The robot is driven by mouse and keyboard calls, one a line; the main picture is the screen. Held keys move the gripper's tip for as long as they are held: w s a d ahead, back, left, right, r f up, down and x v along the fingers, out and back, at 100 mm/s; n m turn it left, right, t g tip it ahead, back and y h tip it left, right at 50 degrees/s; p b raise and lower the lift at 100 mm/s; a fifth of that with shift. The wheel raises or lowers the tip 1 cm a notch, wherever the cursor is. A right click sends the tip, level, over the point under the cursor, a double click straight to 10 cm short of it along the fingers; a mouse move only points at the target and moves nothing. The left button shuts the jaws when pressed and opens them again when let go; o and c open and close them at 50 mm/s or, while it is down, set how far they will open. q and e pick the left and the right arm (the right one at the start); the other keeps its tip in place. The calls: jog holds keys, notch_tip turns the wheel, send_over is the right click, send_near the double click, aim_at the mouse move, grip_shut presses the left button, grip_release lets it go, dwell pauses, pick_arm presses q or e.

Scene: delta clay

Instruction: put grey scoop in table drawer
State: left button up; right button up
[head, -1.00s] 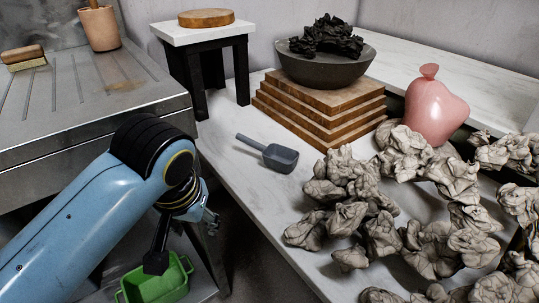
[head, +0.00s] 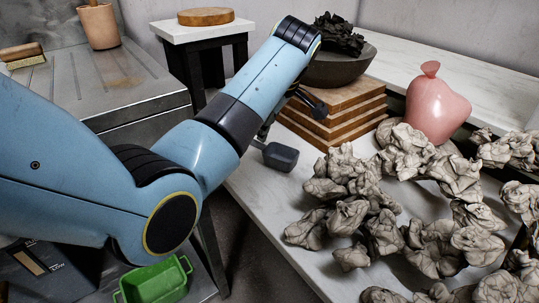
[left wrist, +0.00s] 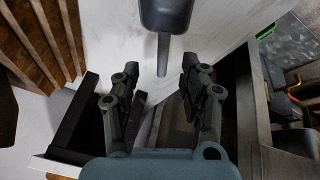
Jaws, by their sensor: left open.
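The grey scoop (head: 280,157) lies on the white table, left of the stepped wooden boards; my left arm hides most of its handle in the head view. In the left wrist view the scoop (left wrist: 166,14) is at the top, its handle pointing down toward the space between my fingers. My left gripper (left wrist: 160,82) is open and empty, with the handle's end between the line of its fingertips. Whether it touches the handle cannot be told. My right gripper is not in view. I cannot make out a table drawer.
Crumpled grey clay lumps (head: 380,210) cover the table's right part. A small white table (head: 205,30) stands behind my arm. A green container (head: 155,284) is low at left.

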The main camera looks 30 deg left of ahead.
aim_at(256, 142)
pick_arm(q)
jog(key=x, duration=0.3)
jog(key=shift+b, duration=0.35)
jog(key=x, duration=0.1)
jog(key=b+x, duration=0.1)
jog(key=x, duration=0.1)
jog(key=b+x, duration=0.1)
jog(key=x, duration=0.1)
jog(key=shift+s+a, duration=0.2)
jog(key=shift+s, duration=0.1)
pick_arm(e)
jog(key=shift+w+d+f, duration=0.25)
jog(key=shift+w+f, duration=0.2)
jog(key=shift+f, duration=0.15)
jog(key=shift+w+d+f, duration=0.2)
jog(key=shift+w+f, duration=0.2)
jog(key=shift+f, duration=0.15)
pick_arm(q)
jog(key=shift+r, duration=0.1)
jog(key=shift+c, duration=0.3)
jog(key=c, duration=0.7)
grip_shut()
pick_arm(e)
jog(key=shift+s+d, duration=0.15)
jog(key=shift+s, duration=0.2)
